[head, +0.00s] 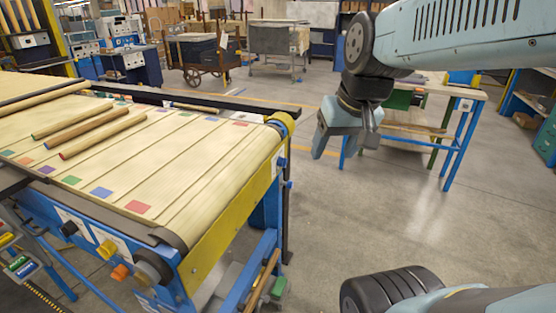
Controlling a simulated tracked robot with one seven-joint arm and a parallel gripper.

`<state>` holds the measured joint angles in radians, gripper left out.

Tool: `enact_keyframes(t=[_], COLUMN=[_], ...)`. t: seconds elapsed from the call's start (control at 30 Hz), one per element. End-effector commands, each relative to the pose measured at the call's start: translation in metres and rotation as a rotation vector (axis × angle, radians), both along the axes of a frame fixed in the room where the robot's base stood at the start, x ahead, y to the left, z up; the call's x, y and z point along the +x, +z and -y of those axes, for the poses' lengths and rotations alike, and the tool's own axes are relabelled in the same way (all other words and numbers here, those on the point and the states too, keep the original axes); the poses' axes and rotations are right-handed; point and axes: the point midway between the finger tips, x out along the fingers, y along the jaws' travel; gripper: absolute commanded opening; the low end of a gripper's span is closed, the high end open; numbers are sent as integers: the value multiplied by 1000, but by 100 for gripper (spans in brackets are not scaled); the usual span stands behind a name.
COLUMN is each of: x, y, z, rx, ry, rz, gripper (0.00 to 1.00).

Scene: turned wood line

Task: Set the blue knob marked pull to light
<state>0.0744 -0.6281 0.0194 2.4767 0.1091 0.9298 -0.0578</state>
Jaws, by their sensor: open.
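I cannot make out a blue knob marked pull for certain. On the blue side frame of the belt table (178,275) there are a black knob (68,228), a yellow knob (107,249), an orange knob (121,272) and a large grey-black knob (153,268). White label plates sit beside some of them, their text too small to read. A small blue part (290,184) sticks out at the table's right end. My gripper (344,150) hangs open and empty over the floor, right of the table and apart from it.
Several turned wooden rods (102,135) lie on the pale belt (195,150), which has coloured squares along its edges. A blue-legged workbench (455,150) stands behind my gripper. Carts and machines stand at the back. The grey floor (340,225) between is clear.

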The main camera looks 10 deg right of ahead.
Motion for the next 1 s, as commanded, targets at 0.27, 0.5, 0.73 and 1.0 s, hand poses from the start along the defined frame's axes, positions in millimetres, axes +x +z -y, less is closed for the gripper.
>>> enact_keyframes(t=[0.27, 0.5, 0.73, 1.0], x=[41, 76, 111, 152], y=[-39, -73, -105, -141], z=[-11, -15, -14, -3], rx=[171, 356, 562, 833], ry=[-65, -129, -200, -295], rz=[-206, -347, -452, -528], gripper=[63, 63, 63, 63])
